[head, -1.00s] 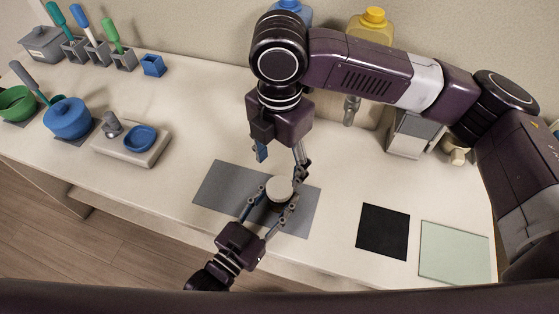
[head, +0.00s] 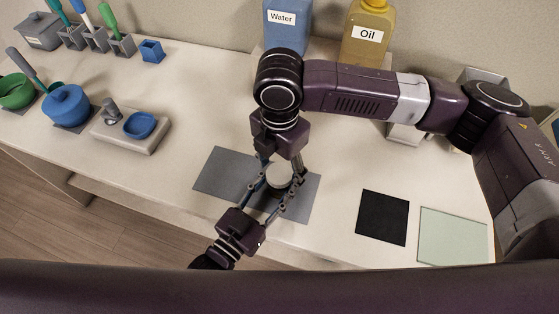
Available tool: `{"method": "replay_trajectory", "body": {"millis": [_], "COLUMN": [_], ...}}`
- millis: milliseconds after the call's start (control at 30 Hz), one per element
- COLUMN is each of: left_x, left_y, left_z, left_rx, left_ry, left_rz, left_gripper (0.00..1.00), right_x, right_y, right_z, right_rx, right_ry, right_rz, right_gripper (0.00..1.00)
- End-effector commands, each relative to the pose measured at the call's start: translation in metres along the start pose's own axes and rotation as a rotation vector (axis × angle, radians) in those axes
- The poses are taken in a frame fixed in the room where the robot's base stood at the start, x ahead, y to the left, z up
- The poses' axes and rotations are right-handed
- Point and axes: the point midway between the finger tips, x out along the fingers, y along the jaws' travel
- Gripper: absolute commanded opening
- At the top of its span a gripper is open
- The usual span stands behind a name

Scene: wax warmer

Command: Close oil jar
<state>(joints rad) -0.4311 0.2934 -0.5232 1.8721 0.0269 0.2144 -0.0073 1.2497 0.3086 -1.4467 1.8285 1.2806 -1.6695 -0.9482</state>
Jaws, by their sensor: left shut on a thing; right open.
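A small jar with a round pale lid (head: 279,177) on top stands over the grey mat (head: 222,173). Its body is mostly hidden by the grippers. My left gripper (head: 275,192) reaches in from the lower left and is shut around the jar, one finger on each side. My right gripper (head: 282,165) points down from above, open, with its fingers on either side of the lid. I cannot tell whether they touch it. A large yellow bottle labelled Oil (head: 369,34) stands at the back.
A blue bottle labelled Water (head: 286,22) stands beside the oil bottle. A black square (head: 383,217) and a pale green plate (head: 453,236) lie at the right. A blue pot (head: 67,105) and a base with a blue dish (head: 139,125) are at the left.

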Motion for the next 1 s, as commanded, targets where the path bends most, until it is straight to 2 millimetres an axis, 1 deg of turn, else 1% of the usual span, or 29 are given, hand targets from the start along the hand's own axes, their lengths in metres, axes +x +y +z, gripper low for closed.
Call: {"method": "replay_trajectory", "body": {"millis": [267, 667, 767, 867, 967, 1000], "left_x": [0.0, 0.0, 0.0, 0.0, 0.0, 0.0], "left_y": [0.0001, 0.0001, 0.0002, 0.0002, 0.0002, 0.0002], "left_z": [0.0001, 0.0001, 0.0, 0.0, 0.0, 0.0], "left_rx": [0.0, 0.0, 0.0, 0.0, 0.0, 0.0], "left_ry": [0.0, 0.0, 0.0, 0.0, 0.0, 0.0], "left_rz": [0.0, 0.0, 0.0, 0.0, 0.0, 0.0], "left_gripper": [0.0, 0.0, 0.0, 0.0, 0.0, 0.0], "right_x": [0.0009, 0.0005, 0.0006, 0.0009, 0.001, 0.0013], "right_y": [0.0, 0.0002, 0.0002, 0.0001, 0.0005, 0.0002], "right_z": [0.0, -0.0001, -0.0002, -0.0007, -0.0009, -0.0011], "right_rx": [0.0, 0.0, 0.011, 0.082, 0.234, 0.308], "right_ry": [0.0, 0.0, 0.0, 0.002, 0.002, 0.003], "right_rz": [0.0, 0.001, 0.001, 0.0, 0.002, 0.0], "right_gripper": [0.58, 0.14, 0.13, 0.13, 0.13, 0.13]}}
